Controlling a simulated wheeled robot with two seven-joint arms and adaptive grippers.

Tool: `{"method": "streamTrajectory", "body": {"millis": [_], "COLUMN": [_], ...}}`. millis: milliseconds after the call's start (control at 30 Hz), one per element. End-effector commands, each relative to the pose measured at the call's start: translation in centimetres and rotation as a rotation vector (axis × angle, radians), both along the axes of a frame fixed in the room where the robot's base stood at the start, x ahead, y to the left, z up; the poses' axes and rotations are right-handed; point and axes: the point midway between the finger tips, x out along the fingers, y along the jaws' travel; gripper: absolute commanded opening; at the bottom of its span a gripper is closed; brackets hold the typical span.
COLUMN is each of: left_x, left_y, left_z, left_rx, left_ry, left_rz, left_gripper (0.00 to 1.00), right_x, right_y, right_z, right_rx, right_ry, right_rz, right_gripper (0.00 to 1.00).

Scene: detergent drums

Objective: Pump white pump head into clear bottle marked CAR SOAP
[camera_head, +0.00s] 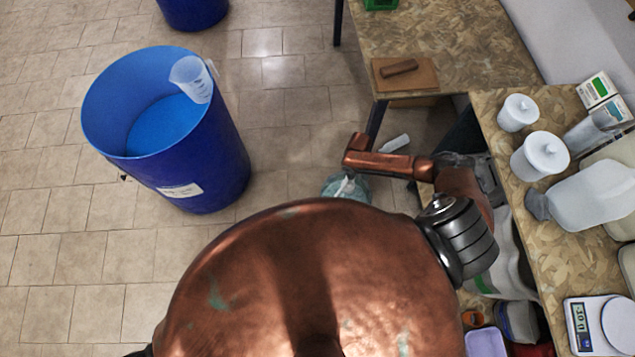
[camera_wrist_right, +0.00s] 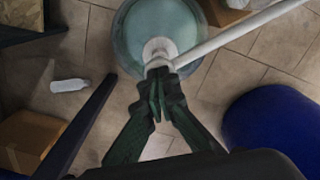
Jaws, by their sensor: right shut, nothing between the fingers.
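A teal drum (camera_wrist_right: 128,38) stands on the floor, with a white pump head (camera_wrist_right: 157,46) on its top. A long white spout (camera_wrist_right: 240,32) runs from the pump head to the upper right. In the head view the drum (camera_head: 333,187) is mostly hidden behind my copper body. My right gripper (camera_wrist_right: 158,72) is shut and empty, its fingertips over the pump head; I cannot tell whether they touch it. A small whitish bottle (camera_wrist_right: 70,86) is on the floor, also in the head view (camera_head: 395,143); no marking is readable. My left gripper is not in view.
A big blue drum (camera_head: 225,160) with blue liquid stands at left, a clear jug (camera_head: 190,78) at its rim. A workbench (camera_head: 500,110) at right holds white jars (camera_head: 540,157), a jug (camera_head: 595,195) and a scale (camera_head: 600,325). A dark table leg (camera_wrist_right: 85,125) stands near my right gripper.

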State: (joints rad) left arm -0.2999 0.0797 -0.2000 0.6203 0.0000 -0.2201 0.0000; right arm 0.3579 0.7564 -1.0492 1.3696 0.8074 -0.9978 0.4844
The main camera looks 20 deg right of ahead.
Motion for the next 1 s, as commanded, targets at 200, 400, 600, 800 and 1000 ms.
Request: {"method": "streamTrajectory", "body": {"millis": [200, 400, 600, 800, 1000], "left_x": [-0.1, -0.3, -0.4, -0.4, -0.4], "left_y": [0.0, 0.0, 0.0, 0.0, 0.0], "left_z": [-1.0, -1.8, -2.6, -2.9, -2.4], "left_rx": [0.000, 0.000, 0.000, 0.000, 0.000], "left_ry": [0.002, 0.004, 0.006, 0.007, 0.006], "left_rz": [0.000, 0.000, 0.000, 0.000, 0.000], "left_gripper": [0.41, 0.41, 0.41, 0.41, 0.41], "right_x": [0.0, -0.1, -0.1, -0.1, -0.1], "right_y": [0.0, 0.1, 0.0, 0.0, 0.0], "right_z": [-1.5, -2.7, -3.8, -4.2, -3.7], "right_rx": [0.000, 0.001, 0.000, 0.000, 0.000], "right_ry": [0.001, 0.001, 0.002, 0.002, 0.002], "right_rz": [-0.001, 0.000, 0.001, 0.001, 0.000], "right_gripper": [0.00, 0.00, 0.00, 0.00, 0.00]}}
